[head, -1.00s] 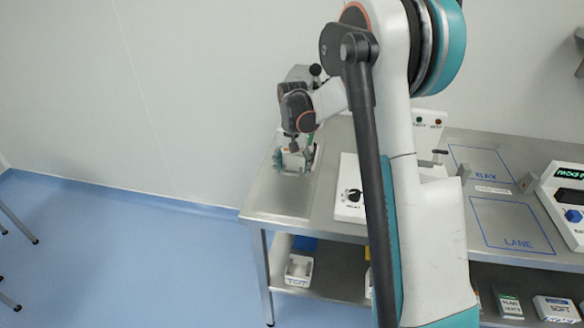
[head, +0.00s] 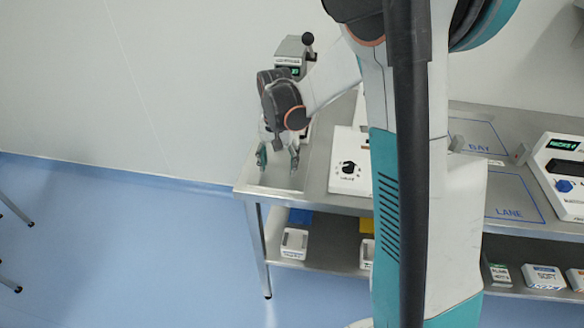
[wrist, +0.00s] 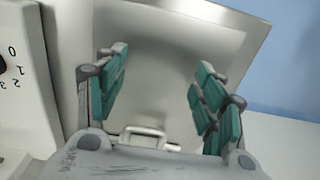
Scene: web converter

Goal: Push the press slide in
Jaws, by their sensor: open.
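The press (head: 290,58), a pale machine with a small green display and a black-knobbed lever, stands at the back of the steel table's left end. My arm hides its lower part and the slide in the head view. My gripper (head: 278,160) is open and empty, fingers pointing down over the table in front of the press. In the wrist view my gripper (wrist: 158,95) has its teal-padded fingers wide apart. A small metal loop handle (wrist: 143,133), likely the slide's, shows at the bottom, between the finger bases and apart from the fingertips. How far the slide stands out is hidden.
A white box with a black dial (head: 348,170) stands right of my gripper; its numbered face (wrist: 14,75) shows at the wrist view's left. The bare steel tabletop (wrist: 165,60) lies below the fingers. A console (head: 562,170) stands at far right.

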